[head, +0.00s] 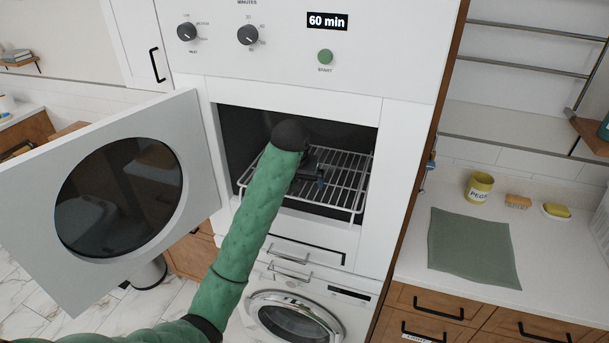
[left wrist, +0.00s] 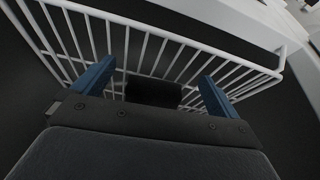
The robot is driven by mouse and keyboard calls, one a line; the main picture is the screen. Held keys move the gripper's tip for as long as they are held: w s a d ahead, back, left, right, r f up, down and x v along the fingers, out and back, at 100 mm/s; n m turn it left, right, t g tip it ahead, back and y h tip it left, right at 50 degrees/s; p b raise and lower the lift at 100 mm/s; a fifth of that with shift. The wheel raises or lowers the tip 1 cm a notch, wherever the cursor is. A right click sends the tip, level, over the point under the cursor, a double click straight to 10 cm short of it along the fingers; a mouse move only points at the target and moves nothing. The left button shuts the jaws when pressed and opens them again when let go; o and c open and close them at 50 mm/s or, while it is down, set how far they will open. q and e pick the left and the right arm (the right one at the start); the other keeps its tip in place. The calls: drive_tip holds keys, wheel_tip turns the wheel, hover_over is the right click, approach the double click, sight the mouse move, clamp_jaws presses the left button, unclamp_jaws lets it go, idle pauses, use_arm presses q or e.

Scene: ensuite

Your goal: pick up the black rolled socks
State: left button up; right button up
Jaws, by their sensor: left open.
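The black rolled socks (left wrist: 153,94) show in the left wrist view as a small dark roll at the wire rack, between the two blue fingers of my left gripper (left wrist: 156,76). The fingers are open, one on each side of the roll with gaps between. In the head view my left gripper (head: 317,179) is inside the open cabinet, over the white wire rack (head: 345,197). My arm and gripper hide the socks there. My right gripper is not in view.
The cabinet door (head: 190,150) with its round window stands open on the left. The cabinet walls close around my left arm. A washing machine (head: 295,315) is below.

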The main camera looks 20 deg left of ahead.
use_arm(q)
drive_tip(key=shift+w+r, duration=0.15)
drive_tip(key=shift+w, duration=0.2)
drive_tip(key=w+p, duration=0.3)
drive_tip(key=w, duration=0.1)
drive_tip(key=shift+w+a+p, duration=0.15)
drive_tip(key=shift+w+p, duration=0.15)
drive_tip(key=shift+f, duration=0.7)
drive_tip(key=shift+w, duration=0.1)
drive_tip(key=c, duration=0.9)
drive_tip(key=shift+c, duration=0.8)
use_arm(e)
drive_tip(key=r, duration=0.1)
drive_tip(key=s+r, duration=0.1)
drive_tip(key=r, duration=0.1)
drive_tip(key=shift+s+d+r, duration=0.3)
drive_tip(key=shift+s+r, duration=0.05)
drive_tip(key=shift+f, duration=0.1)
